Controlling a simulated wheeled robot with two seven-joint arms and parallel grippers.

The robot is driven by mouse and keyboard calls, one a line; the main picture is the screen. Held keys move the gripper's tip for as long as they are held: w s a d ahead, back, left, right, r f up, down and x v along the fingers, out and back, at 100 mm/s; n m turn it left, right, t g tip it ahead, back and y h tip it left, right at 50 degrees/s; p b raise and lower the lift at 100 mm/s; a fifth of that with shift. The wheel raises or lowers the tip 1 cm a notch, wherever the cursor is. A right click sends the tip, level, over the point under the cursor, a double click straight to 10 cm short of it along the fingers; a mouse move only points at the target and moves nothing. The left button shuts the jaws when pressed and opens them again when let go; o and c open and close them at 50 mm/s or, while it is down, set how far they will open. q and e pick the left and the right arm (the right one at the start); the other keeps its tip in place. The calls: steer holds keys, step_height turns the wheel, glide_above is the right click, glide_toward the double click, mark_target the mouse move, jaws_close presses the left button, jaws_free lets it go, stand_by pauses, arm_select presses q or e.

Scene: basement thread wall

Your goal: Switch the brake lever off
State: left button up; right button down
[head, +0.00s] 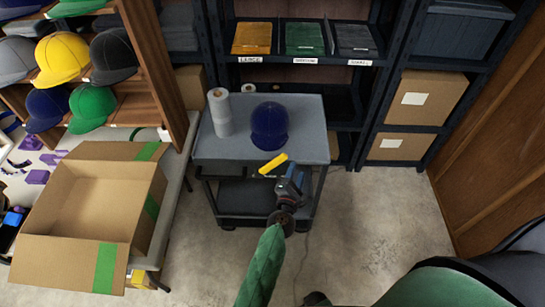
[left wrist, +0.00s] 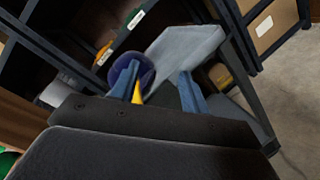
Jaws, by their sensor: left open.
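A short yellow bar (head: 273,163), which looks like the brake lever, shows at the front edge of the grey cart (head: 305,135), tilted up to the right. My left gripper (head: 289,178) is open, just to the right of and nearer than the yellow bar in the head view. In the left wrist view the yellow bar (left wrist: 137,94) shows beside the left blue finger, inside the gap of the open gripper (left wrist: 158,82). I cannot tell whether a finger touches it. The bar's mounting is hidden. My right gripper is not in view.
On the cart stand a dark blue cap (head: 269,127) and a white roll (head: 220,112). An open cardboard box (head: 45,255) is on the table to the left. Shelves (head: 385,110) stand close behind the cart. The concrete floor (head: 385,210) to the right is clear.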

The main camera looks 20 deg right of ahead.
mark_target(282, 160)
arm_select(q)
steer(key=a+n+y, duration=0.1)
steer(key=n, duration=0.1)
steer(key=w+a+n+t+y, duration=0.1)
steer(key=a+n+y, duration=0.1)
steer(key=w+a+n+y, duration=0.1)
steer(key=n, duration=0.1)
steer(key=shift+w+a+f+t, duration=0.1)
steer(key=shift+a+f+t, duration=0.05)
steer(key=shift+a+t, duration=0.2)
steer(key=shift+w+d, duration=0.15)
steer(key=shift+w, duration=0.2)
steer(key=p+x, duration=0.2)
steer(key=x, duration=0.4)
steer(key=shift+w, duration=0.35)
steer(key=shift+w+d, duration=0.1)
steer(key=shift+w, duration=0.05)
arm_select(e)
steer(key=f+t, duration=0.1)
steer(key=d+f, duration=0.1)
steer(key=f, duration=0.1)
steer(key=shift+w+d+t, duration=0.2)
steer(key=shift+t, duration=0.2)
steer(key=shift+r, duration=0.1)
arm_select(q)
jaws_close()
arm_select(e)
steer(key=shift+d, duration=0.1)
